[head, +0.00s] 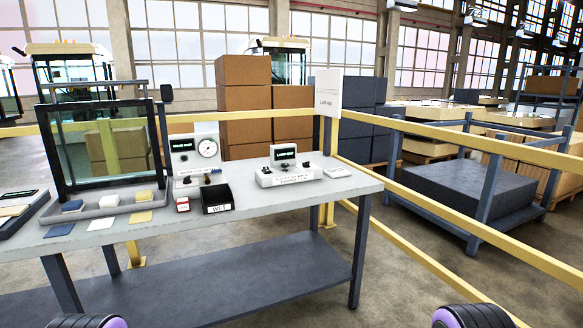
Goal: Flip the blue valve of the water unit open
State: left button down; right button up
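A grey-white panel unit (194,150) with a round dial gauge and a small dark display with green text stands on the table, right of the framed glass pane. Small dark fittings show at its foot. A second low white unit (290,172) with a small screen and dark knobs stands further right. I cannot read which one is the water unit, and I cannot make out a blue valve on either. Neither of my grippers shows; only rounded black and purple parts of my arms enter at the bottom edge.
The grey table (262,204) also bears the framed glass pane (108,150) in a tray (103,207) with several coloured pads, and a black box (217,200) labelled WET. Yellow railing (460,136) runs behind and right. The table's front right is clear.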

aim_at(213, 172)
jog(key=z, duration=0.7)
jog(key=i, duration=1.5)
jog(key=u, duration=0.55)
